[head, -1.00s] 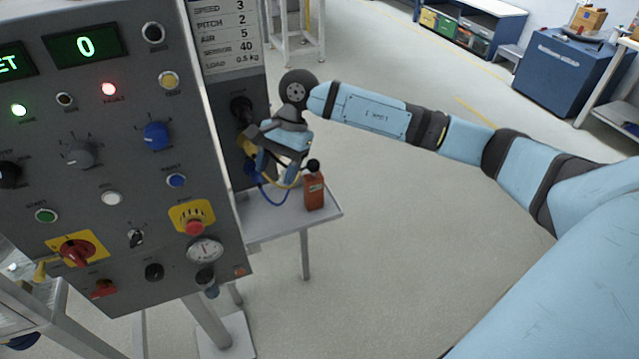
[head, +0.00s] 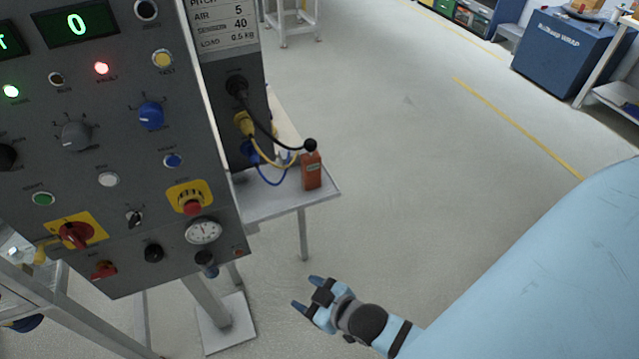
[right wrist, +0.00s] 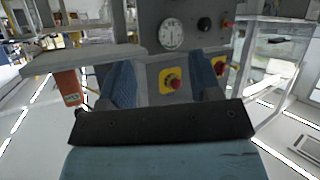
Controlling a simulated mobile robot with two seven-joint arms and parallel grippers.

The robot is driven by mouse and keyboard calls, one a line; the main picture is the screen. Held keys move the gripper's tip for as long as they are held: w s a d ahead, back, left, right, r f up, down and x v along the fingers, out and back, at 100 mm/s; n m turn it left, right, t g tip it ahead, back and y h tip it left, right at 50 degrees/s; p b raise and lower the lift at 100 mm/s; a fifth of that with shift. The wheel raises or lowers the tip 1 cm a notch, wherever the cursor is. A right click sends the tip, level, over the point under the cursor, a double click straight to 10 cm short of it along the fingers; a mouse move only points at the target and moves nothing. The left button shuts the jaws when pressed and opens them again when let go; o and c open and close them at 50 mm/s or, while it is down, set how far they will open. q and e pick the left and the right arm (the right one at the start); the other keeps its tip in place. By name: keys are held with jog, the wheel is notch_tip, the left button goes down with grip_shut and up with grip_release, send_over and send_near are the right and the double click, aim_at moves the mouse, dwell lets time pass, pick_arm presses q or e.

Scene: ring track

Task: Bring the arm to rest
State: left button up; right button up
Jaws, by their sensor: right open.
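My right gripper (head: 308,294) is low in the head view, over the floor and below the small side table. It is open and empty, its two fingers apart and pointing left. In the right wrist view the two blue fingers of the right gripper (right wrist: 166,85) stand apart, with the panel's gauge and red button seen beyond them. My right arm comes in from the lower right of the head view. My left gripper is not in view.
The grey control panel (head: 105,210) fills the left side. Beside it the side table (head: 270,204) bears an orange box (head: 311,171) with a black knob. Black, yellow and blue cables hang at the panel's side. A blue cabinet (head: 565,55) stands far right; the middle floor is clear.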

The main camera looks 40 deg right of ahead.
jog(key=s, duration=0.1)
jog(key=s+f+m, duration=0.1)
jog(key=s+f+m+g, duration=0.1)
jog(key=shift+s+d+f, duration=0.1)
jog(key=shift+d+f, duration=0.1)
jog(key=shift+d, duration=0.05)
notch_tip(320, 180, up, 7)
jog(key=p, duration=0.7)
jog(key=shift+d+f+h, duration=0.2)
jog(key=shift+h, duration=0.2)
jog(key=shift+a+r, duration=0.1)
jog(key=shift+r, duration=0.05)
dwell(0.7)
